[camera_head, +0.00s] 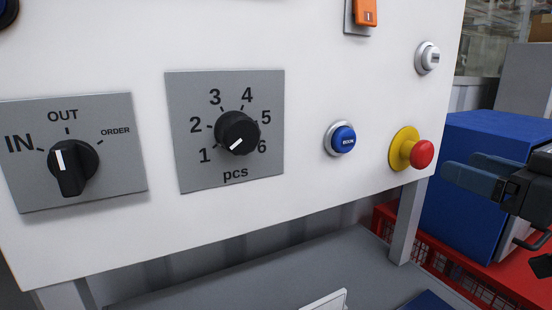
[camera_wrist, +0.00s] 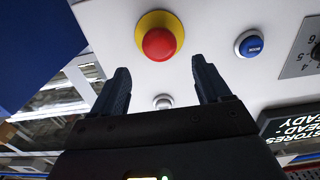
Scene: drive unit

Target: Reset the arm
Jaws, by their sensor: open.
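My gripper (camera_head: 470,182) is at the right edge of the head view, to the right of the red emergency stop button, with its jaws open and empty. In the wrist view my gripper (camera_wrist: 165,82) shows two dark fingers spread apart, pointing toward the white panel. The red button (camera_wrist: 159,44) on its yellow base is ahead of the fingers and apart from them. In the head view the red button (camera_head: 422,154) stands out from the panel's lower right. Part of my arm is cut off at the right edge.
The white panel (camera_head: 310,40) carries a pcs knob (camera_head: 238,132), an IN/OUT/ORDER knob (camera_head: 73,168), a blue button (camera_head: 343,139), a white button (camera_head: 427,57) and an orange switch (camera_head: 364,12). A blue box (camera_head: 470,140) and red crate (camera_head: 480,285) are at the right.

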